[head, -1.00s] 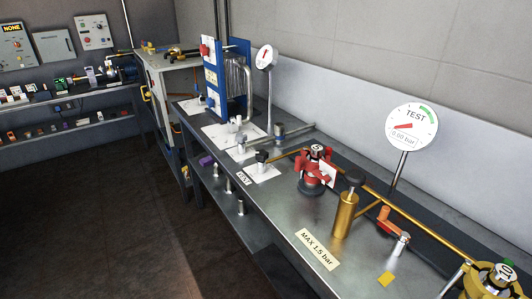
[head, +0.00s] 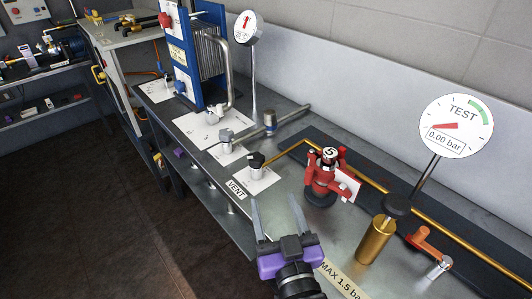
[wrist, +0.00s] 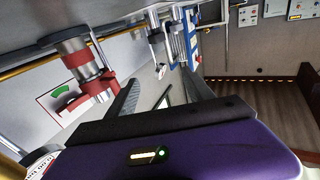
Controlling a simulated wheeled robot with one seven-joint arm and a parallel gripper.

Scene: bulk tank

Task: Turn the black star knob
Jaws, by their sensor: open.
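A small black knob (head: 256,160) stands on a white plate behind the VENT label (head: 237,188) in the head view. It looks lobed, but its shape is too small to be sure. Another black knob (head: 397,205) tops the brass cylinder (head: 375,241); it looks rounder. My gripper (head: 275,204) is open and empty, with its two fingers spread, in front of and below the VENT knob and apart from it. In the wrist view, the open fingers of my gripper (wrist: 158,95) point along the bench. I cannot clearly make out the VENT knob there.
A red valve body (head: 323,175) with a numbered cap stands right of the fingers; it also shows in the wrist view (wrist: 90,75). A brass pipe (head: 450,242) runs along the bench. The TEST gauge (head: 456,126) reads 0.00 bar. An orange lever (head: 430,244) sits at right.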

